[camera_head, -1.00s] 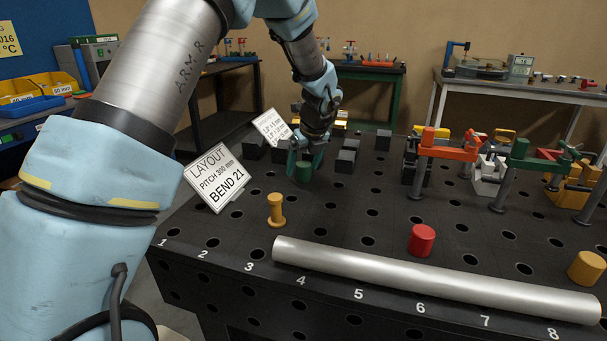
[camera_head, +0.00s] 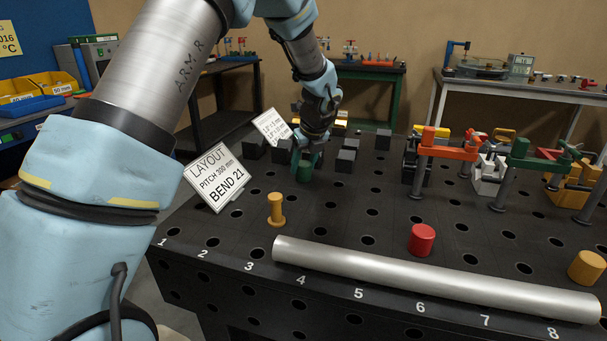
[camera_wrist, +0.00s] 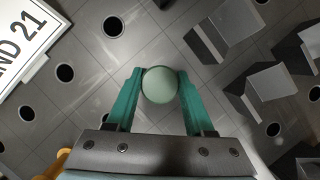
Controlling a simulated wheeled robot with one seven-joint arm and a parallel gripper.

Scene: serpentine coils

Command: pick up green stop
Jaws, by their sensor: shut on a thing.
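The green stop (camera_head: 304,174) is a short green cylinder on the dark, hole-dotted table, behind the yellow stop. In the wrist view its round pale-green top (camera_wrist: 159,84) sits between my two teal fingers. My gripper (camera_head: 307,160) is lowered over it from above and is shut on it, with a finger on each side. The fingers partly cover the stop in the head view. Whether its base touches the table cannot be made out.
Dark blocks (camera_head: 346,160) stand close to the right of and behind my gripper. A layout sign (camera_head: 217,182) is to the left. A yellow stop (camera_head: 276,209), a red cylinder (camera_head: 422,239) and a long steel tube (camera_head: 430,283) lie nearer the front. Clamps (camera_head: 447,151) stand at right.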

